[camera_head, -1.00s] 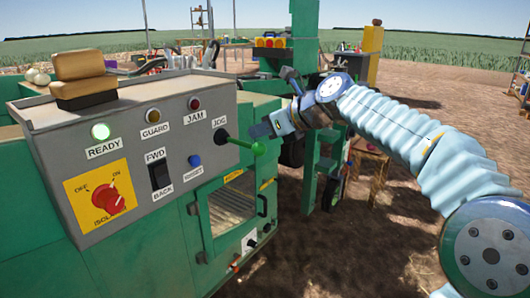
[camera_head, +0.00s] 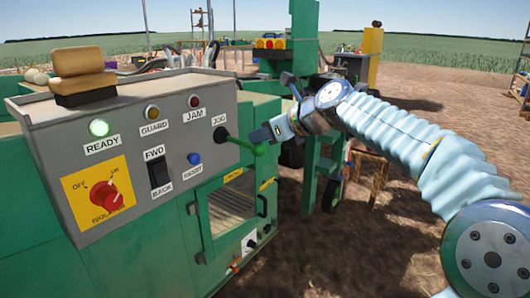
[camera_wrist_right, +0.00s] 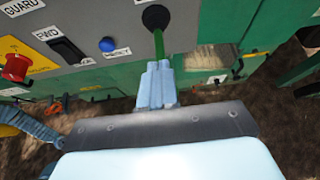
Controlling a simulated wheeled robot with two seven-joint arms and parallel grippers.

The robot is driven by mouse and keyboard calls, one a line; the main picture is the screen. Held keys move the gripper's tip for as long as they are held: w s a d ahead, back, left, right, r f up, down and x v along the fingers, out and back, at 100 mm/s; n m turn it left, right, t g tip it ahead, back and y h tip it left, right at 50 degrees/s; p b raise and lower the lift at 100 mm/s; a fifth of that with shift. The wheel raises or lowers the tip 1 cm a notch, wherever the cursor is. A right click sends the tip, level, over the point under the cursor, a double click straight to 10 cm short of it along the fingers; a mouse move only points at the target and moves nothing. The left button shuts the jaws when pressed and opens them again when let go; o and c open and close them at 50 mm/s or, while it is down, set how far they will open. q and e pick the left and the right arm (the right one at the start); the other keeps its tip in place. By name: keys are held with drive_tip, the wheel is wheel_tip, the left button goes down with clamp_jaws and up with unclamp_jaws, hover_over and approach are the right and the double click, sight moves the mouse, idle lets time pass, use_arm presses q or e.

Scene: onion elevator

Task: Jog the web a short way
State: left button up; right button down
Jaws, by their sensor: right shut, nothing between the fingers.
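The green jog lever (camera_head: 243,145) sticks out of a black boot under the JOG label on the grey control panel (camera_head: 178,132). My right gripper (camera_head: 260,135) is shut with nothing between its fingers, and its tips are at the lever's outer end. In the right wrist view the shut fingers (camera_wrist_right: 157,84) overlap the end of the green lever (camera_wrist_right: 159,44); its knob is hidden, and I cannot tell how firmly they touch. Through the window (camera_head: 232,207) a tan surface shows, likely the web. My left gripper is out of view.
The panel also carries a red isolator knob (camera_head: 106,196), a black FWD/BACK rocker (camera_head: 160,173) and a blue reset button (camera_head: 194,159). A tan block (camera_head: 83,74) sits on top. Bare soil (camera_head: 330,255) lies open right of the green machine.

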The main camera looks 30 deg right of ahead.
sight(265, 149)
drive_tip(key=shift+f+b, duration=1.15)
drive_tip(key=shift+f, duration=0.75)
idle(1.5)
wheel_tip(265, 149, up, 5)
drive_tip(key=p, duration=0.6)
drive_tip(key=shift+r, duration=0.2)
drive_tip(key=shift+r+p, duration=0.35)
drive_tip(key=shift+r, duration=2)
